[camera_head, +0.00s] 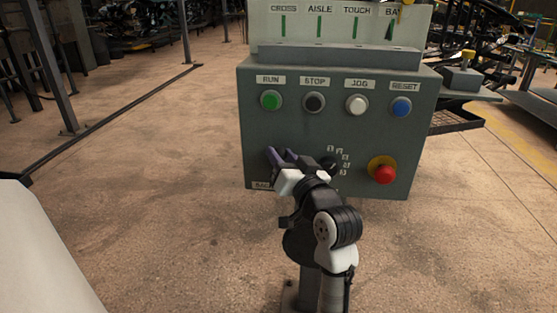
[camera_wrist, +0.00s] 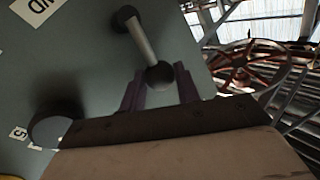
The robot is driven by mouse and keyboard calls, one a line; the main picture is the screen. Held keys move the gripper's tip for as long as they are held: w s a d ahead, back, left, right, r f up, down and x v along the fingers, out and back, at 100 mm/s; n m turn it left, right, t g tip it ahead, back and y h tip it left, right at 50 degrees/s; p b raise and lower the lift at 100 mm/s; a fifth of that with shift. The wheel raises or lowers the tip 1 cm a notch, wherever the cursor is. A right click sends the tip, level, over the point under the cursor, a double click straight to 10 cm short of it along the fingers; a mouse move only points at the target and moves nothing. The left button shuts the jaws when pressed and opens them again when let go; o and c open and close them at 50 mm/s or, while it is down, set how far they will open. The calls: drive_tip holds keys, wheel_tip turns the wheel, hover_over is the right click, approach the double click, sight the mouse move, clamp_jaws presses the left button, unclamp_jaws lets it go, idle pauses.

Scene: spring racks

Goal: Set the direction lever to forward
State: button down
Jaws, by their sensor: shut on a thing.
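The direction lever (camera_wrist: 145,42) shows in the wrist view as a pale rod with a dark pivot at one end and a dark ball knob (camera_wrist: 159,75) at the other. My gripper (camera_wrist: 159,88) has its two purple fingers on either side of the ball knob, shut on it. In the head view my gripper (camera_head: 281,157) is at the lower left of the grey control panel (camera_head: 300,130); the lever is hidden there. A partly covered label beginning "BAC" (camera_head: 263,185) is below the fingers. A label ending in "ND" (camera_wrist: 38,8) shows in the wrist view.
A dark rotary knob (camera_head: 329,165) with numbers is just right of my gripper. A red emergency button (camera_head: 383,173) is farther right. Green (camera_head: 271,100), black (camera_head: 314,102), white (camera_head: 357,104) and blue (camera_head: 401,107) buttons line the panel above. Open floor lies left.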

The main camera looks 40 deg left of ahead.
drive_tip(key=shift+w+d+f+m+t+y+b, duration=0.25)
drive_tip(key=shift+d+m+t+b, duration=0.15)
drive_tip(key=shift+m, duration=0.45)
drive_tip(key=shift+w+d+f+m+t+y+b, duration=0.3)
drive_tip(key=shift+m+t, duration=0.25)
drive_tip(key=shift+m, duration=0.25)
drive_tip(key=shift+w+d+f+m+t+y+b, duration=0.15)
drive_tip(key=shift+d+m+t+b, duration=0.25)
drive_tip(key=shift+m, duration=0.45)
drive_tip(key=c, duration=1.3)
unclamp_jaws()
drive_tip(key=p+v, duration=0.1)
drive_tip(key=v, duration=1.2)
drive_tip(key=shift+s+d+f+p, duration=0.15)
drive_tip(key=shift+s+d+p, duration=0.05)
drive_tip(key=shift+d+p, duration=0.15)
